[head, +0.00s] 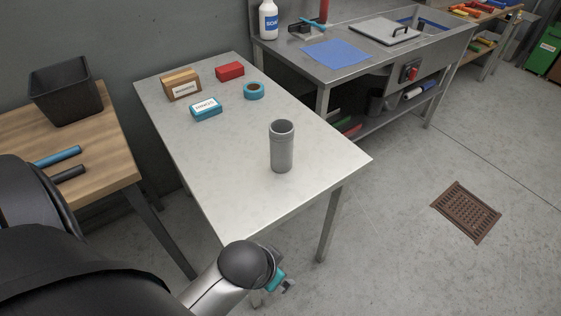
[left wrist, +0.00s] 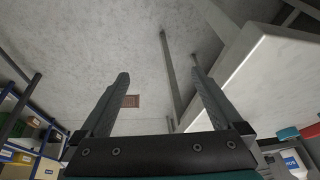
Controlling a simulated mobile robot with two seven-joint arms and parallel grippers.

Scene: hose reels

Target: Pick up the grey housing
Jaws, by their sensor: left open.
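The grey housing (head: 282,148) is an upright hollow cylinder, open at the top, near the front right part of the pale table (head: 215,160) in the head view. My left gripper (head: 288,286) is low in front of the table's near edge, below and apart from the housing. In the left wrist view its two fingers (left wrist: 160,85) are spread wide with nothing between them. The table's edge shows to their right in that view, and the housing is not seen there. My right gripper is in neither view.
A wooden box (head: 182,84), a red box (head: 230,71), a blue box (head: 206,109) and a teal tape roll (head: 253,90) stand at the table's back. A wooden bench (head: 110,165) with a black bin (head: 66,90) is left. The tabletop around the housing is clear.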

